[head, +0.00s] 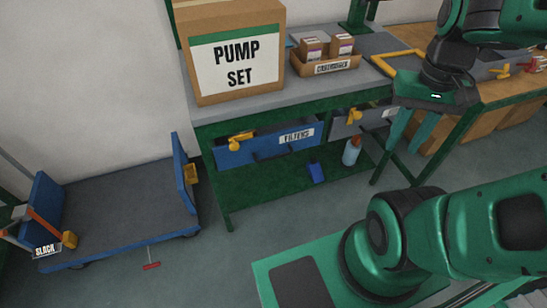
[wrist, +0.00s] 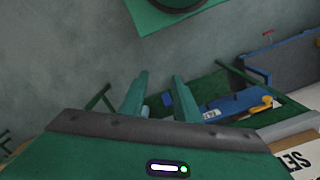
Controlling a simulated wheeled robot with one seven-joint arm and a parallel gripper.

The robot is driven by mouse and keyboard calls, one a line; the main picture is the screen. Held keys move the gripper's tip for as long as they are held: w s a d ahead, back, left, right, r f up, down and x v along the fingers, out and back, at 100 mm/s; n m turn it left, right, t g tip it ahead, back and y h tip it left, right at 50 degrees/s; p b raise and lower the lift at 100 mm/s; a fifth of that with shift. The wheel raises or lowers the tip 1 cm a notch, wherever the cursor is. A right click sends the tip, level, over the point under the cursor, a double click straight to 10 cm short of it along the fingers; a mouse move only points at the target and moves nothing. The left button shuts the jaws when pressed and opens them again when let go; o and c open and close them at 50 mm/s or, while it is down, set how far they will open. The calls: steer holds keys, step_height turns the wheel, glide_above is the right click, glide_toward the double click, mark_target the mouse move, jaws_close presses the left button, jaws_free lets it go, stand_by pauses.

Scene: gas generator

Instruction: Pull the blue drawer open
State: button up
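The blue drawer (head: 268,147) sits under the workbench top in the head view, with a "FILTERS" label, a dark handle and a yellow latch (head: 241,141) at its left. It looks closed. The drawer also shows in the wrist view (wrist: 233,103), right of the fingers. My gripper (head: 408,144) hangs to the right of the drawer, in front of the bench's right end, pointing down. Its two green fingers are apart with nothing between them; it also shows in the wrist view (wrist: 160,94). The arm hides part of the bench's right side.
A grey drawer (head: 345,124) is right of the blue one. A blue bottle (head: 351,151) and a small blue item (head: 315,172) are on the lower shelf (head: 270,180). A "PUMP SET" box (head: 236,93) and an open carton (head: 325,64) stand on top. A blue cart (head: 118,205) stands left.

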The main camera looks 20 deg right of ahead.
steer(key=w+f+n+g+y, duration=0.1)
steer(key=w+f+n+g, duration=0.1)
steer(key=w+f, duration=0.6)
steer(key=m+t+y, duration=0.2)
steer(key=t+y, duration=0.7)
steer(key=y, duration=0.6)
glide_toward(273, 157)
steer(key=x, duration=1)
steer(key=shift+w+d+f, duration=0.15)
steer(key=shift+w+f, duration=0.05)
steer(key=shift+f, duration=0.15)
steer(key=shift+c, duration=0.5)
